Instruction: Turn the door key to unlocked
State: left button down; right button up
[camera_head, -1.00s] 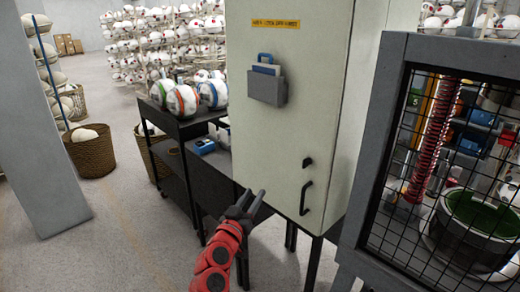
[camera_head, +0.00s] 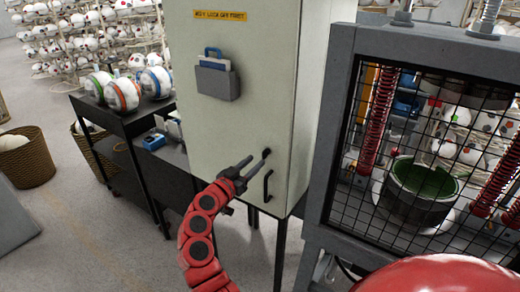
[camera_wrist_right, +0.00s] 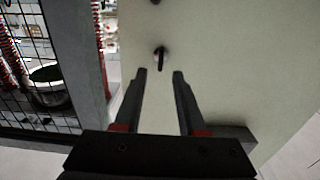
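The small black key (camera_head: 267,152) sits in the pale cabinet door (camera_head: 228,130), above the black door handle (camera_head: 267,186). My right gripper (camera_head: 254,165) is in front of the door, just left of the key, with its fingers pointing toward it. In the right wrist view the key (camera_wrist_right: 160,57) stands out from the door and looks upright. My right gripper (camera_wrist_right: 159,75) is open there, and the key shows just beyond and between its fingertips, apart from both. The handle cannot be made out in the wrist view. My left gripper is not in view.
A grey-framed press (camera_head: 338,130) with a mesh guard stands close to the right of the cabinet. A dark cart (camera_head: 122,125) with several balls is on the left. A document pocket (camera_head: 217,82) is fixed to the door.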

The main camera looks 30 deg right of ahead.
aim_at(263, 155)
jog(key=p+x, duration=0.1)
jog(key=x, duration=0.3)
jog(key=shift+r, duration=0.1)
jog(key=shift+w+d, duration=0.15)
jog(key=shift+d, duration=0.1)
grip_shut()
